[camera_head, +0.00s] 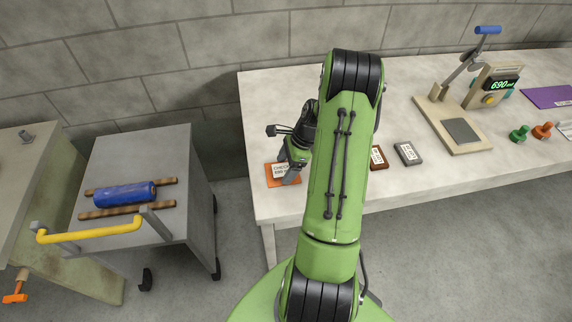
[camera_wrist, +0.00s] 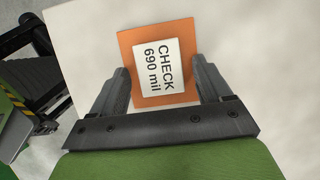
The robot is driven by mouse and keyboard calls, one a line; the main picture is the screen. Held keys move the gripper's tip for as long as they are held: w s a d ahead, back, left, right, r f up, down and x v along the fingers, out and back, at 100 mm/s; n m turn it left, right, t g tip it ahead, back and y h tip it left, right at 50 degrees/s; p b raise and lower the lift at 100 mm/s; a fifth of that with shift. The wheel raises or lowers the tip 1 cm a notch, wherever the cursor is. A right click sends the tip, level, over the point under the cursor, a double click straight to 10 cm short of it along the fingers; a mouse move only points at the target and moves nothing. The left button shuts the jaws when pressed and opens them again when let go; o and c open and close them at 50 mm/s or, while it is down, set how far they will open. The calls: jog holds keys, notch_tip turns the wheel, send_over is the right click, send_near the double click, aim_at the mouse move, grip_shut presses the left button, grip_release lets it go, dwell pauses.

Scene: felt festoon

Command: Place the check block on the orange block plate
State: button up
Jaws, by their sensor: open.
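The orange block plate (camera_head: 273,181) lies flat near the left front corner of the pale bench. It also shows in the wrist view (camera_wrist: 130,42). A white square lettered CHECK 690 mil, the check block (camera_head: 280,170), lies on the plate, a little turned against its edges. In the wrist view the check block (camera_wrist: 155,66) shows its lettered face; its thickness is hard to tell. My gripper (camera_wrist: 161,75) is open above the plate, with one finger on each side of the white square and a visible gap to both. In the head view my gripper (camera_head: 290,165) partly covers the plate.
A dark red block (camera_head: 377,158) and a grey block (camera_head: 408,154) with white labels lie right of my arm. A gauge stand (camera_head: 462,125) reading 690 stands further right, near green and orange knobs. A cart (camera_head: 140,165) with a blue roll stands left, across a gap.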

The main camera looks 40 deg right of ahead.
jog(key=p+v, duration=0.3)
jog(key=v, duration=0.9)
jog(key=w+a+r+n+h, duration=0.2)
jog(key=a+r+n, duration=0.4)
jog(key=a+r, duration=0.3)
jog(key=s+a+r+n+h, duration=0.1)
jog(key=a+r+n, duration=0.2)
jog(key=a+n, duration=0.15)
jog(key=s+a+r+n, duration=0.2)
jog(key=a+r+n, duration=0.1)
jog(key=a, duration=0.3)
jog(key=s+a+r+n+t, duration=0.2)
jog(key=s+a+n+t, duration=0.1)
jog(key=s+a+n, duration=0.5)
jog(key=s+n, duration=0.3)
jog(key=shift+s+r+h, duration=0.2)
jog(key=shift+h, duration=0.1)
jog(key=shift+a, duration=0.1)
